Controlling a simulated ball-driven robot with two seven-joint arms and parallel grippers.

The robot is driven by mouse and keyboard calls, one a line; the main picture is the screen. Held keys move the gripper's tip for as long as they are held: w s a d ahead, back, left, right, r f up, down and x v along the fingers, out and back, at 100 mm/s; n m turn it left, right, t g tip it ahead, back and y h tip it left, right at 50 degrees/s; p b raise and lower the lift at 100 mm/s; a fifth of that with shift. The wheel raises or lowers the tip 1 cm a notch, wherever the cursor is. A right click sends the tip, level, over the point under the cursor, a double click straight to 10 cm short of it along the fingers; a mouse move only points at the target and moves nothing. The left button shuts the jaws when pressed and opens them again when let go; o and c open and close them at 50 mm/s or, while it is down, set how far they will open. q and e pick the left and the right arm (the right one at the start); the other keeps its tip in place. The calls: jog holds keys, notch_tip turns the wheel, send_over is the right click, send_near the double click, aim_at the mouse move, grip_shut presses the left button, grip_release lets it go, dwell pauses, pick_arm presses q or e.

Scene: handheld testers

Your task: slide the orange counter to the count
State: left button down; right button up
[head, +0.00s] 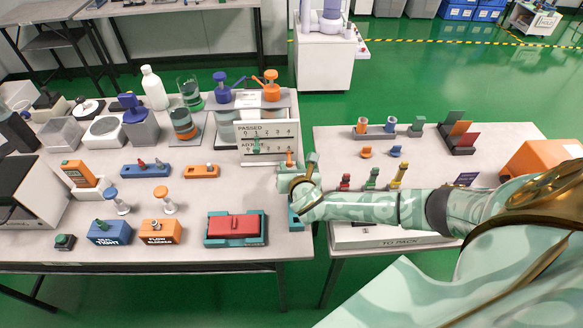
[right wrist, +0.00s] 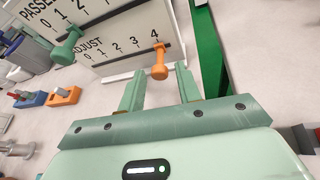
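The orange counter (right wrist: 159,63) is a knob on the lower slot of a white board (right wrist: 115,62), the row marked ADJUST, just under the 4. It also shows in the head view (head: 290,159) near the board's right end. In the head view my right gripper (head: 297,180) is in front of the board's right end. My left gripper is not in view.
A teal tray with a red block (head: 234,227) lies in front of the board. Bottles and testers crowd the table's left. A gap separates this table from the right table (head: 335,137).

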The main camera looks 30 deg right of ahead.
grip_shut()
jog(key=w+a, duration=0.1)
jog(key=a, duration=0.1)
jog(key=w+a, duration=0.2)
jog(key=a, duration=0.1)
jog(key=w+a, duration=0.1)
jog(key=a, duration=0.1)
jog(key=shift+w+a, duration=0.35)
jog(key=shift+a, duration=0.05)
jog(key=shift+o, duration=1.5)
grip_release()
jog(key=p+v, duration=0.5)
jog(key=v, duration=1.1)
jog(key=shift+s+p, duration=0.2)
jog(key=shift+p, duration=0.15)
